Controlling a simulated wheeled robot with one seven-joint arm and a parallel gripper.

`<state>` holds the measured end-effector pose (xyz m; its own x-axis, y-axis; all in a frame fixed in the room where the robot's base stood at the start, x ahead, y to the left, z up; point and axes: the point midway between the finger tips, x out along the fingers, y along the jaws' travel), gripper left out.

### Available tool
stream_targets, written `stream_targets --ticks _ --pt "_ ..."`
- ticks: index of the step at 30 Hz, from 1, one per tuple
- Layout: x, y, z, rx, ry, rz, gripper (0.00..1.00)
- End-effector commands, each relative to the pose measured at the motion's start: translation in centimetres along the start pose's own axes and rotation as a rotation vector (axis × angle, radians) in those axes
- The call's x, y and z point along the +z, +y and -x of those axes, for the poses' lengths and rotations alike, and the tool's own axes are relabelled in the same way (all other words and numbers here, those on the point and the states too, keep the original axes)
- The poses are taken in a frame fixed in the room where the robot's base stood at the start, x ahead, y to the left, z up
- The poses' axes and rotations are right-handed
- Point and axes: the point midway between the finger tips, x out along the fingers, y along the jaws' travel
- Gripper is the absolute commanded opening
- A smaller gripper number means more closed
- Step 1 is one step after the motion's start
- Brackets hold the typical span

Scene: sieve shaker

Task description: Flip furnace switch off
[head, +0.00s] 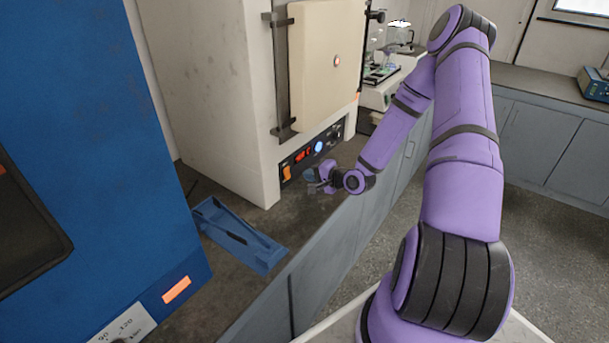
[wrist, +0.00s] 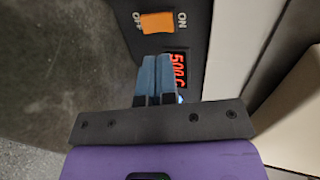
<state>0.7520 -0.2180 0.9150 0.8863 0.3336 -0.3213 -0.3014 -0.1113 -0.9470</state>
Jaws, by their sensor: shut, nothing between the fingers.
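The furnace (head: 215,95) is a large off-white box with a cream door, standing on the bench. Its black control panel (head: 330,137) runs along the lower front. The orange furnace switch (head: 287,172) is at the panel's left end. In the wrist view the switch (wrist: 158,22) sits between the labels OFF on the left and ON on the right; I cannot tell which side is pressed. A red display (wrist: 176,70) beside it reads about 500 C. My gripper (head: 312,178) is in front of the panel. Its blue-grey fingers (wrist: 158,66) are together, empty, just short of the switch.
A blue tray-like holder (head: 243,236) lies on the dark bench left of my gripper. A large blue machine (head: 100,150) fills the left foreground. Glassware and a pale instrument (head: 392,82) stand beyond the furnace. The floor right of the bench is clear.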

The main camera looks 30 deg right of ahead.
Motion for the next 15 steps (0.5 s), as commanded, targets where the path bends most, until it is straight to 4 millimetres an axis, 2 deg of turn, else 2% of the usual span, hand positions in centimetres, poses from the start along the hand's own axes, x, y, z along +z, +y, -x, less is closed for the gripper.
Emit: stream_targets --ticks 9,15 --pt "-0.1 -0.2 4.9 -0.001 0.002 0.0 0.0" --pt "0.0 -0.3 6.2 -0.001 0.001 0.0 0.0"
